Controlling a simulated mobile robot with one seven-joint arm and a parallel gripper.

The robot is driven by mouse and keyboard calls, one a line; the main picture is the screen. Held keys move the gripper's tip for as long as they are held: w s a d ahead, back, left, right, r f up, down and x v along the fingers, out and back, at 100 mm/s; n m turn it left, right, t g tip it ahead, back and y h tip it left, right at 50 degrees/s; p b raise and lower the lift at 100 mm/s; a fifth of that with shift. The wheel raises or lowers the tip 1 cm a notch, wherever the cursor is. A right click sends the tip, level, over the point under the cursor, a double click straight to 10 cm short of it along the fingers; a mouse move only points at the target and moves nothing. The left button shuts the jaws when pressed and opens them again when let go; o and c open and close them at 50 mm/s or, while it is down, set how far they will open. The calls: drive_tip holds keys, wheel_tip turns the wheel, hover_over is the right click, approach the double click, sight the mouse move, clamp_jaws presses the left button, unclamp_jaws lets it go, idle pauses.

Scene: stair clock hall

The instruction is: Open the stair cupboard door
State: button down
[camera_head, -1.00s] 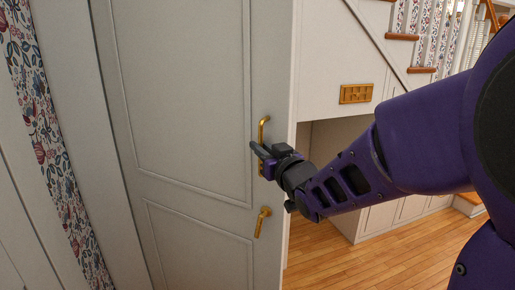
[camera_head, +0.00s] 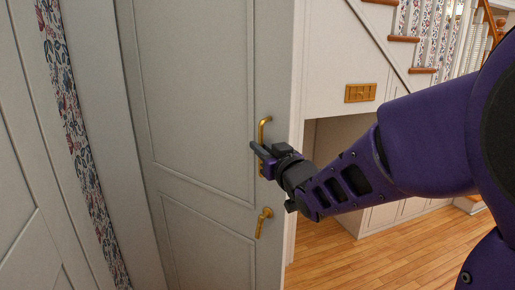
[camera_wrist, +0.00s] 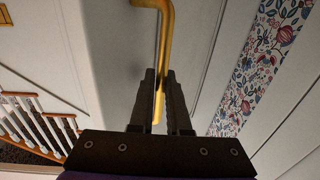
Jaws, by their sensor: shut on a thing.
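My gripper (camera_head: 259,153) is shut on the handle, fingers on both sides of the bar. The handle's lower part is partly hidden by my gripper. A brass lever (camera_head: 263,222) sits below it on the same door.
A staircase with wooden treads (camera_head: 380,3) rises at the upper right. A brass plate (camera_head: 360,93) is on the white panel beneath it. Floral wallpaper (camera_head: 75,130) and white panelling lie close on the left. Bare wooden floor (camera_head: 350,255) lies at the lower right.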

drive_tip(key=shift+a+r, duration=0.1)
idle(0.3)
drive_tip(key=c, duration=0.9)
unclamp_jaws()
